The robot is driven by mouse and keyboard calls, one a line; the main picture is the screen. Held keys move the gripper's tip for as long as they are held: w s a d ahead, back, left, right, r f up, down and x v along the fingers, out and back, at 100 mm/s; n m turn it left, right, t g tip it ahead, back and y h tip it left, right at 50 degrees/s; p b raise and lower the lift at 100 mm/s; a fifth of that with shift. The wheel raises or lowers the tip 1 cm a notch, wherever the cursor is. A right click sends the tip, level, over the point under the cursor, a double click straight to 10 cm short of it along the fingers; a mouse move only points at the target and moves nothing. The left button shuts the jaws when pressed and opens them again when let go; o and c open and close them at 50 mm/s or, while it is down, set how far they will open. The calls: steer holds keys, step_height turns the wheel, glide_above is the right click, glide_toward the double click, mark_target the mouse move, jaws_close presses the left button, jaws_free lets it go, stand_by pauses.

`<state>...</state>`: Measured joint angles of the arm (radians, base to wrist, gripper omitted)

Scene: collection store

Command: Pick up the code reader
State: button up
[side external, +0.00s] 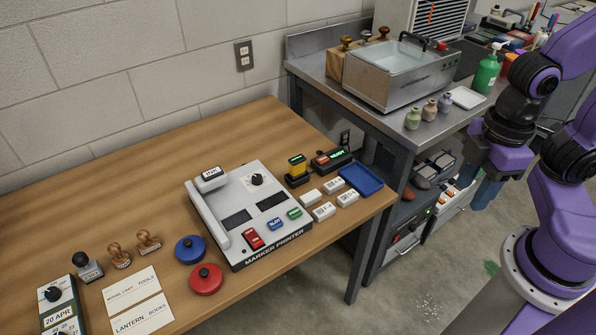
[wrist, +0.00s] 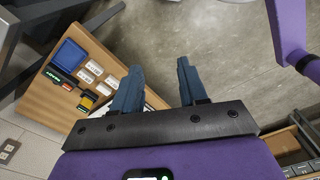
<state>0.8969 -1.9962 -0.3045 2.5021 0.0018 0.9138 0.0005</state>
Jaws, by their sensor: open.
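No object is plainly labelled as the code reader. A small yellow and black device (side external: 297,168) with a green lit face stands upright in a black base on the wooden table, behind the marker printer's right corner, and may be it. It also shows in the wrist view, left of the fingers, as a yellow patch (wrist: 86,103). My gripper (side external: 484,193) hangs over the floor to the right of the wooden table, well away from the device. In the wrist view its two blue fingers (wrist: 157,85) are apart with nothing between them.
The grey marker printer (side external: 235,217) fills the table's middle. Beside the device are a black lit unit (side external: 330,160), several white labelled blocks (side external: 324,211) and a blue tray (side external: 361,180). A metal bench (side external: 387,118) with bottles stands at the back right.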

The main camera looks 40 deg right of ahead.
steer(key=o, duration=0.3)
